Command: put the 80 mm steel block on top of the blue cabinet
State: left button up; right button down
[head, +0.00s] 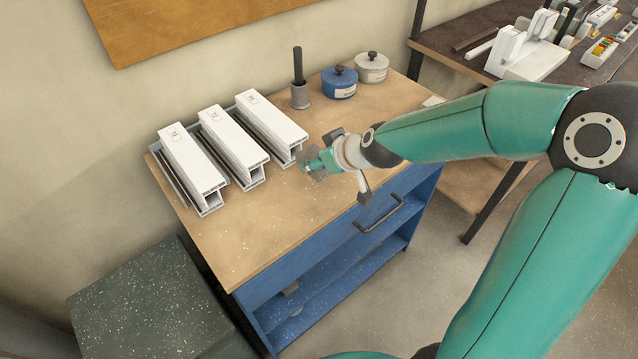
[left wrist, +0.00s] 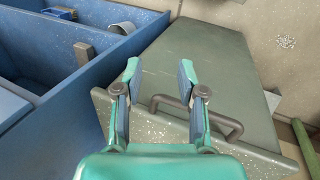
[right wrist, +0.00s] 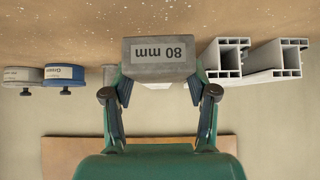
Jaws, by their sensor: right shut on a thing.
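The grey steel block marked 80 mm (right wrist: 160,60) is between the fingers of my right gripper (right wrist: 160,97), which is shut on it. In the head view my right gripper (head: 326,158) is over the wooden top of the blue cabinet (head: 262,222), near the white profiles; the block there is small and partly hidden by the gripper. I cannot tell whether the block touches the top. My left gripper (left wrist: 160,92) is open and empty in the left wrist view, above a grey-green surface with a handle. It cannot be made out in the head view.
Three white profiles (head: 230,145) lie on the cabinet top at left. A dark rod in a grey cup (head: 300,96), a blue pot (head: 339,84) and a pale pot (head: 371,68) stand behind. The front middle of the top is clear. A dark bench (head: 470,35) stands at right.

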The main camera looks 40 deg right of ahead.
jog(key=shift+f+b, duration=2.1)
jog(key=shift+f, duration=0.15)
jog(key=shift+f, duration=0.1)
jog(key=shift+c, duration=1.6)
grip_release()
jog(key=shift+s+r, duration=0.1)
jog(key=shift+r, duration=0.15)
jog(key=p+v, duration=0.1)
jog(key=v, duration=1)
jog(key=shift+s+r, duration=0.2)
jog(key=shift+s, duration=0.05)
